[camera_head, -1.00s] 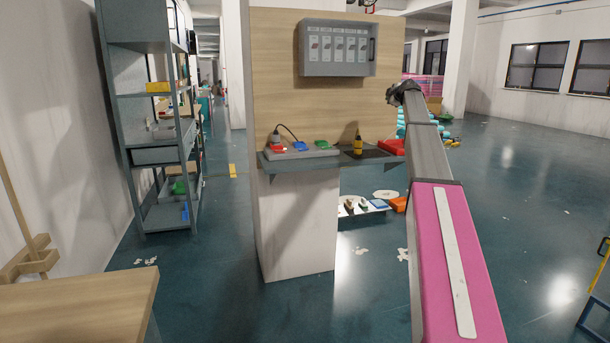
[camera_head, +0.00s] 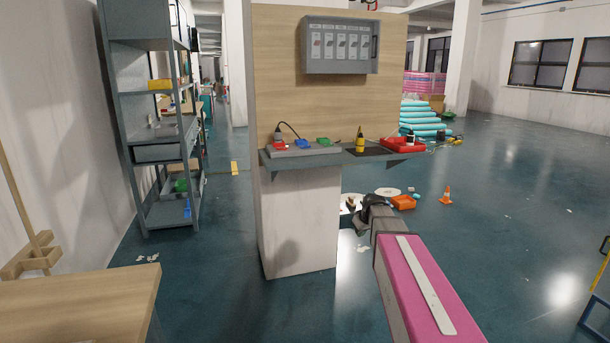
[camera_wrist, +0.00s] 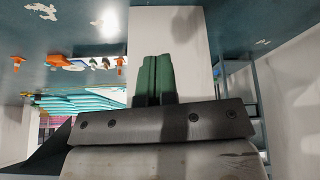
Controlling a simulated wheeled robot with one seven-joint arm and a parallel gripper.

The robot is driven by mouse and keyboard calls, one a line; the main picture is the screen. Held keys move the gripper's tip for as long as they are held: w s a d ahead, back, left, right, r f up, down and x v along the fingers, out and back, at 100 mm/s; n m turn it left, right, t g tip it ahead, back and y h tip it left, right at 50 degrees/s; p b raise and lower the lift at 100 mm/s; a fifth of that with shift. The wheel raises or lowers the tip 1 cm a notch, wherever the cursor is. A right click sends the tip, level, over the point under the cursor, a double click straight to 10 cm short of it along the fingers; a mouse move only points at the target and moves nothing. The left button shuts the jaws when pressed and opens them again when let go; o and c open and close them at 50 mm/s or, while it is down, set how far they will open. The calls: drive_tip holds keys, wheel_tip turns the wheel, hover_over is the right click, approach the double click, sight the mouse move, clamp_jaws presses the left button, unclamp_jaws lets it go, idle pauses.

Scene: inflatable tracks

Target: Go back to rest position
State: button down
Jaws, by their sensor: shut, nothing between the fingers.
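My gripper shows in the wrist view (camera_wrist: 157,62) as two green fingers pressed together, with nothing between them. In the head view my arm reaches forward from the lower right, a pink link with a white strip. Its dark end (camera_head: 366,216) is low, in front of the floor to the right of the white pillar (camera_head: 300,225). The fingers are too small to make out there. My gripper looks apart from the shelf and the things on it.
A grey shelf (camera_head: 300,160) on the pillar bears small coloured parts, a yellow bottle (camera_head: 359,143) and a red tray (camera_head: 404,145). An orange bin (camera_head: 403,202) and a cone (camera_head: 446,196) stand on the floor. A wooden table (camera_head: 80,300) is at lower left. Floor at right is mostly clear.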

drive_tip(key=s+a+f+m+g, duration=0.1)
drive_tip(key=s+f, duration=0.2)
drive_tip(key=s, duration=0.5)
drive_tip(key=s+a+f+m+g+h, duration=0.1)
drive_tip(key=s+f, duration=0.3)
drive_tip(key=s, duration=0.5)
drive_tip(key=s+a+f+m+g, duration=0.1)
drive_tip(key=s+f+m+g, duration=0.1)
drive_tip(key=s, duration=0.6)
wheel_tip(320, 180, down, 2)
drive_tip(key=shift+s+m+g+h, duration=0.3)
drive_tip(key=shift+m+h, duration=0.1)
drive_tip(key=shift+m, duration=0.3)
drive_tip(key=shift+a, duration=0.1)
